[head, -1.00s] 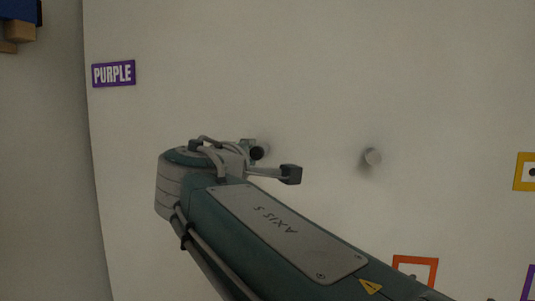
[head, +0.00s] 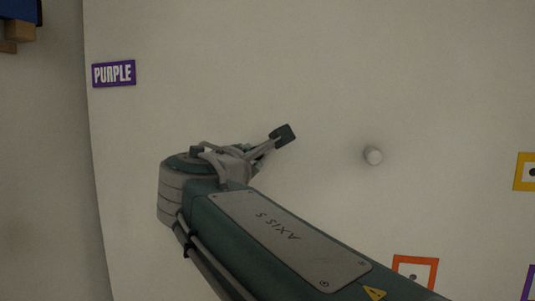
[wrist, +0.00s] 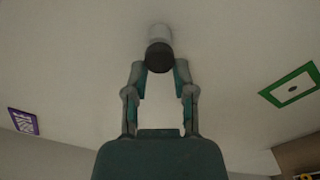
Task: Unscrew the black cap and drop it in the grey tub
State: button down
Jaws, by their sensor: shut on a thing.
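No grey tub shows in any view.
A bare pale knob (head: 372,155) sticks out of the wall to the right of my gripper. A purple label (head: 114,73) reads PURPLE. Orange (head: 415,268) and yellow (head: 525,171) square frames are on the right. A green frame (wrist: 291,86) shows in the wrist view. The wall between is clear.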

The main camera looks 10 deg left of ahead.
jog(key=c, duration=1.1)
grip_release()
jog(key=shift+n, duration=0.4)
grip_shut()
jog(key=shift+s+a, duration=0.15)
jog(key=shift+s, duration=2.25)
jog(key=shift+s, duration=0.85)
